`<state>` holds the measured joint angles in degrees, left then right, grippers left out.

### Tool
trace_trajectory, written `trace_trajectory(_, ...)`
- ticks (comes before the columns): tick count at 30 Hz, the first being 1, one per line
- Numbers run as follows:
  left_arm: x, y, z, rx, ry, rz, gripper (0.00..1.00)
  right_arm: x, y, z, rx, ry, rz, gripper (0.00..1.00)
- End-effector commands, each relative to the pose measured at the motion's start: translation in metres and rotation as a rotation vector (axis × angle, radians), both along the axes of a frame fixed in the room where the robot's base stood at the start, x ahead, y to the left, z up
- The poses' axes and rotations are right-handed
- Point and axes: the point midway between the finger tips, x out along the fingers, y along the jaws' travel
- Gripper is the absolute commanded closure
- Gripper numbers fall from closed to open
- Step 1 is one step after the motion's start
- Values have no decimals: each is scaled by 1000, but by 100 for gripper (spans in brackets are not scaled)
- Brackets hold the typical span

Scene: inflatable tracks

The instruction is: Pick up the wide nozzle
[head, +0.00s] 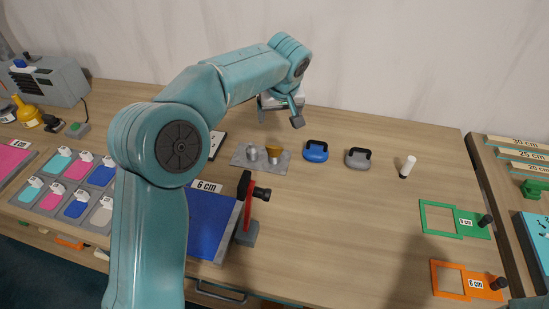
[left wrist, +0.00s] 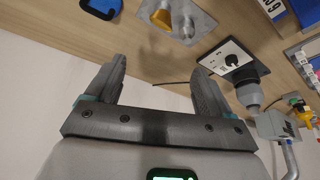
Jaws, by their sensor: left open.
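A metal plate (head: 240,158) on the table holds two nozzle-like pieces standing side by side. The brass one (head: 274,153) flares wide at its top; the grey one (head: 252,152) beside it looks narrower. In the left wrist view the plate (left wrist: 203,17), brass piece (left wrist: 161,16) and grey piece (left wrist: 188,28) show at the top edge, beyond my fingers. My left gripper (head: 280,113) is behind the plate, near the wall, apart from both pieces. Its fingers (left wrist: 158,72) are spread with nothing between them. My right gripper is out of view.
Blue (head: 316,151) and grey (head: 358,158) handled blocks stand right of the plate. A red-and-black clamp-like tool (head: 248,200) stands in front, by a blue mat (head: 208,225). A white cylinder (head: 408,167) stands farther right. The right-centre table is clear.

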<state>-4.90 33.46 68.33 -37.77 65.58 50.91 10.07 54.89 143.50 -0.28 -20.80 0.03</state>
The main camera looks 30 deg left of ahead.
Motion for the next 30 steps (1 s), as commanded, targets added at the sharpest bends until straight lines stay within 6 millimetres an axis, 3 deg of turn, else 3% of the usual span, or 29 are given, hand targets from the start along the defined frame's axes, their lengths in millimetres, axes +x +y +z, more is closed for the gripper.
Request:
trace_trajectory(1,0,0,-18,0,-1,0,18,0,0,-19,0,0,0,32)
trace_trajectory(10,1,0,-59,0,0,0,18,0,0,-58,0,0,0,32)
trace_trajectory(14,6,4,-72,0,2,-1,18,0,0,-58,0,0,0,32)
trace_trajectory(24,30,22,-140,0,2,-1,18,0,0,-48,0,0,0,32)
trace_trajectory(30,37,27,-159,0,0,0,18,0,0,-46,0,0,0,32)
